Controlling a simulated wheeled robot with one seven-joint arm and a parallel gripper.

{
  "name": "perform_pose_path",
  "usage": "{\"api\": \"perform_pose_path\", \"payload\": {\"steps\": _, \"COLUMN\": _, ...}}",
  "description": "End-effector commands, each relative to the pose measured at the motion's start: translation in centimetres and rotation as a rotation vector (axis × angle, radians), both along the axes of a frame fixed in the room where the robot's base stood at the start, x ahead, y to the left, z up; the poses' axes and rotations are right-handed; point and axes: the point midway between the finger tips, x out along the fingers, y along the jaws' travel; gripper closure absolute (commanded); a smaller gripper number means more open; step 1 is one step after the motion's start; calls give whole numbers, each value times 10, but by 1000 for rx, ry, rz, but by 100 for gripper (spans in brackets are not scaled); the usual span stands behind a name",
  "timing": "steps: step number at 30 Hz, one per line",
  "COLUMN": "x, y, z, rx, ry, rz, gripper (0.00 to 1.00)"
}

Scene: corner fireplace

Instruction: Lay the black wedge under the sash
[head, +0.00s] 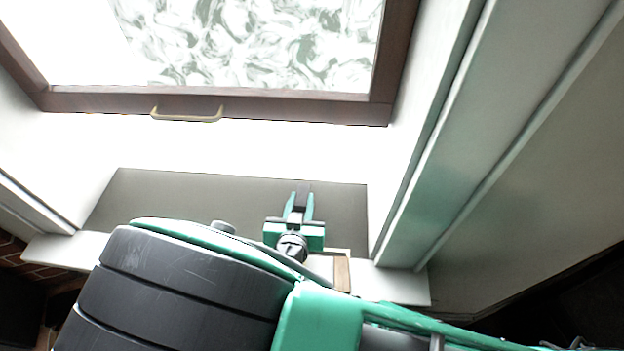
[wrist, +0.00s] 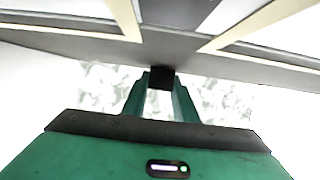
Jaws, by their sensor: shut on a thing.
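The sash (head: 270,106) is a brown-framed window pane with a brass handle (head: 187,116), at the top of the head view. A pale band shows between its bottom rail and the grey sill (head: 150,200). My gripper (head: 301,204) is over the sill, pointing toward the window, with its fingers shut on the small black wedge (head: 303,189). The wedge also shows as a dark block (wrist: 161,77) between the fingertips in the wrist view. In the head view the wedge appears below the rail and apart from it. I cannot tell whether it touches the sill.
A small wooden block (head: 342,273) is on the white front ledge (head: 395,284), right of my gripper. White jamb trim (head: 440,140) rises on the right. My arm hides part of the sill and ledge. The sill right of the gripper is clear.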

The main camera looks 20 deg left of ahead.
Motion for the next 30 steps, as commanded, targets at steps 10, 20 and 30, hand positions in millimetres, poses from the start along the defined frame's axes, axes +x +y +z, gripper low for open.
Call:
{"api": "perform_pose_path", "payload": {"steps": 10, "x": -1, "y": 1, "z": -3, "rx": 2, "ry": 1, "rz": 1, "gripper": 96}}
{"api": "perform_pose_path", "payload": {"steps": 20, "x": 0, "y": 0, "z": -4, "rx": 1, "ry": 0, "rz": 0, "gripper": 55}}
{"api": "perform_pose_path", "payload": {"steps": 30, "x": -6, "y": -2, "z": 2, "rx": 0, "ry": 1, "rz": 3, "gripper": 55}}
